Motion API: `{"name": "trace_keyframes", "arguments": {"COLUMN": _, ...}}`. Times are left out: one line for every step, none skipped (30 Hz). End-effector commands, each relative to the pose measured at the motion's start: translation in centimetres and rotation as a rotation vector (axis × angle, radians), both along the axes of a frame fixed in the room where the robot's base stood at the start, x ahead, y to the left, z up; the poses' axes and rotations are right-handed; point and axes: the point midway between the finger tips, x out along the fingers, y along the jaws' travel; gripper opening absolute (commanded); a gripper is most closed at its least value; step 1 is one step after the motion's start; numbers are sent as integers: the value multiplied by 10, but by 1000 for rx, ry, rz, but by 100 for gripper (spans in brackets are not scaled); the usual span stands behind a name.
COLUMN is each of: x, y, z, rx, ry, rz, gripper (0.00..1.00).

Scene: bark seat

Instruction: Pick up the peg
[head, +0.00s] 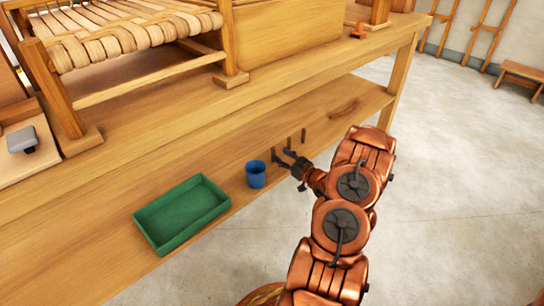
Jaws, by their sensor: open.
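The foot of the near peg is partly hidden by the fingers.
A blue cup (256,174) stands just left of my gripper, and a green tray (183,213) lies farther left on the shelf (230,150). The bench top (150,112) overhangs it, carrying a woven seat (125,35). A bench leg (400,80) stands right.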

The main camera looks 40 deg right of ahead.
Motion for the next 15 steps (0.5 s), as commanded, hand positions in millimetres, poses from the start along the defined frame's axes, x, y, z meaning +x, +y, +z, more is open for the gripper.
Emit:
{"name": "trace_keyframes", "arguments": {"x": 4, "y": 1, "z": -2, "rx": -1, "ry": 0, "rz": 2, "gripper": 48}}
{"name": "trace_keyframes", "arguments": {"x": 7, "y": 1, "z": -2, "rx": -2, "ry": 0, "rz": 3, "gripper": 48}}
{"name": "trace_keyframes", "arguments": {"x": 11, "y": 2, "z": -2, "rx": -2, "ry": 0, "rz": 4, "gripper": 48}}
{"name": "trace_keyframes", "arguments": {"x": 15, "y": 2, "z": -2, "rx": -2, "ry": 0, "rz": 4, "gripper": 48}}
{"name": "trace_keyframes", "arguments": {"x": 19, "y": 3, "z": -2, "rx": -2, "ry": 0, "rz": 5, "gripper": 48}}
{"name": "trace_keyframes", "arguments": {"x": 24, "y": 3, "z": -2, "rx": -2, "ry": 0, "rz": 5, "gripper": 48}}
{"name": "trace_keyframes", "arguments": {"x": 29, "y": 4, "z": -1, "rx": -2, "ry": 0, "rz": 6, "gripper": 48}}
{"name": "trace_keyframes", "arguments": {"x": 32, "y": 4, "z": -1, "rx": -3, "ry": -1, "rz": 7, "gripper": 48}}
{"name": "trace_keyframes", "arguments": {"x": 37, "y": 4, "z": 0, "rx": -4, "ry": -1, "rz": 7, "gripper": 48}}
{"name": "trace_keyframes", "arguments": {"x": 40, "y": 4, "z": 1, "rx": -3, "ry": -1, "rz": 7, "gripper": 48}}
{"name": "trace_keyframes", "arguments": {"x": 43, "y": 4, "z": 1, "rx": -2, "ry": -1, "rz": 7, "gripper": 48}}
{"name": "trace_keyframes", "arguments": {"x": 47, "y": 4, "z": 1, "rx": -1, "ry": -1, "rz": 6, "gripper": 48}}
{"name": "trace_keyframes", "arguments": {"x": 48, "y": 3, "z": 2, "rx": -1, "ry": -1, "rz": 6, "gripper": 48}}
{"name": "trace_keyframes", "arguments": {"x": 50, "y": 3, "z": 2, "rx": -1, "ry": -1, "rz": 5, "gripper": 48}}
{"name": "trace_keyframes", "arguments": {"x": 51, "y": 3, "z": 2, "rx": -1, "ry": -1, "rz": 6, "gripper": 48}}
